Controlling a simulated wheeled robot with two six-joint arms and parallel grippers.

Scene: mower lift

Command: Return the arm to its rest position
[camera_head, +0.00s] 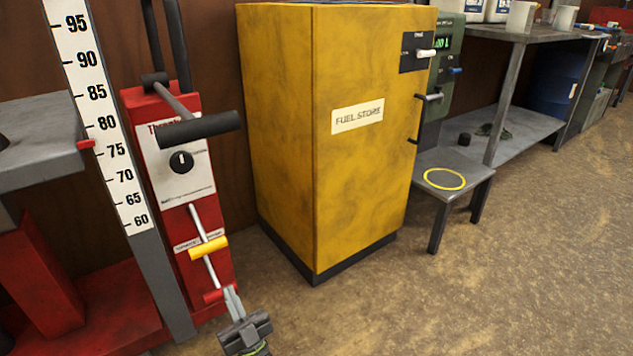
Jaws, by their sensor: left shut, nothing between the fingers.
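My left gripper (233,302) shows at the bottom left of the head view, its fingers pointing up, shut with nothing between them. Its fingertips are close to the red end of a lever (213,295) low on the red lift post (207,215). I cannot tell whether they touch it. A yellow grip (208,248) sits higher on that lever's rod. The post also carries a black knob (181,161) on a white plate and a black bar handle (197,128) above it. My right gripper is not in view.
A white height scale (105,115) stands left of the post. A yellow fuel store cabinet (345,180) stands behind, to the right. A small grey stand (466,168) with a yellow ring and a grey bench (520,35) lie farther right. The brown floor (480,290) at front right is clear.

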